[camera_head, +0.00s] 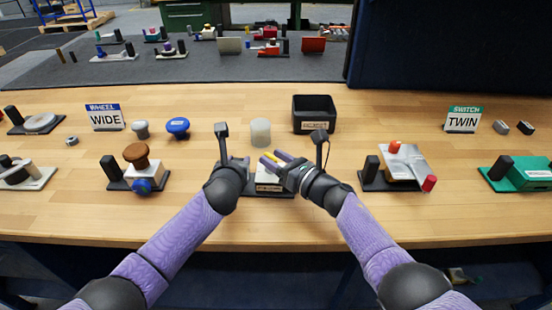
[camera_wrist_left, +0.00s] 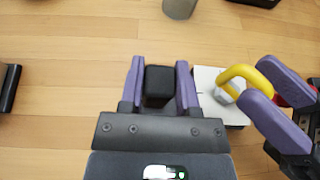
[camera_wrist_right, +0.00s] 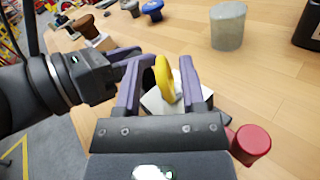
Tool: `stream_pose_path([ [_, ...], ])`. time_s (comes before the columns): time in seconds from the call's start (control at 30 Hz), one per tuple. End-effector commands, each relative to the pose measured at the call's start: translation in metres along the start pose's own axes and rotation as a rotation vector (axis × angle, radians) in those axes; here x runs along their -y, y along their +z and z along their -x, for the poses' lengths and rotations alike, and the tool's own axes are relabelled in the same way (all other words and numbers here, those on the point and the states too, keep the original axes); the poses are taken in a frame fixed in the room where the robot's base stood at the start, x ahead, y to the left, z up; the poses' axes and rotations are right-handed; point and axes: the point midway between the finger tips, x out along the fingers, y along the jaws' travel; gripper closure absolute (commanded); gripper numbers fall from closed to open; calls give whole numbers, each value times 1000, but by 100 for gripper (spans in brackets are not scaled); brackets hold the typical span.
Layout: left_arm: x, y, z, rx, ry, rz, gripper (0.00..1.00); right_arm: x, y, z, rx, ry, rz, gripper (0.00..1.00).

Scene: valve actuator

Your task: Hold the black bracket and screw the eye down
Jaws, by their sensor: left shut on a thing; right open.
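In the left wrist view the black bracket (camera_wrist_left: 159,84) is an upright block between the two purple fingers of my left gripper (camera_wrist_left: 160,72), which is shut on it. The eye is a yellow ring (camera_wrist_left: 240,78), also in the right wrist view (camera_wrist_right: 164,80), standing on a white block (camera_wrist_left: 207,80). My right gripper (camera_wrist_right: 161,64) is open, with its fingers either side of the eye and gaps showing. In the head view both grippers are at the black base plate (camera_head: 262,194); the bracket is hidden there.
A red knob (camera_wrist_right: 251,143) is close to my right gripper. A grey-white cylinder (camera_head: 260,132) and a black bin (camera_head: 314,114) stand behind. A brown-knobbed device (camera_head: 138,168) is at left, and a red-handled one (camera_head: 402,168) at right. The front table strip is clear.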

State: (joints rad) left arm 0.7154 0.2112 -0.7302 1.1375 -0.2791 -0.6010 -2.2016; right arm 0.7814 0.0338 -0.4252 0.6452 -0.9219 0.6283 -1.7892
Motion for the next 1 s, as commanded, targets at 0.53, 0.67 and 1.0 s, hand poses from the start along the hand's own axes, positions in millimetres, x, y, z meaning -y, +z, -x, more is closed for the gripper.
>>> stream_pose_path([
  [0.53, -1, -7, 0, -15, 4, 1, 100, 0, -1, 0, 0, 1, -2, 100],
  [0.67, -1, -7, 0, -15, 4, 1, 100, -1, -2, 0, 2, -8, -2, 100],
  [1.0, 0, -7, 0, -15, 2, 0, 100, -9, -2, -3, 78, -343, -13, 100],
])
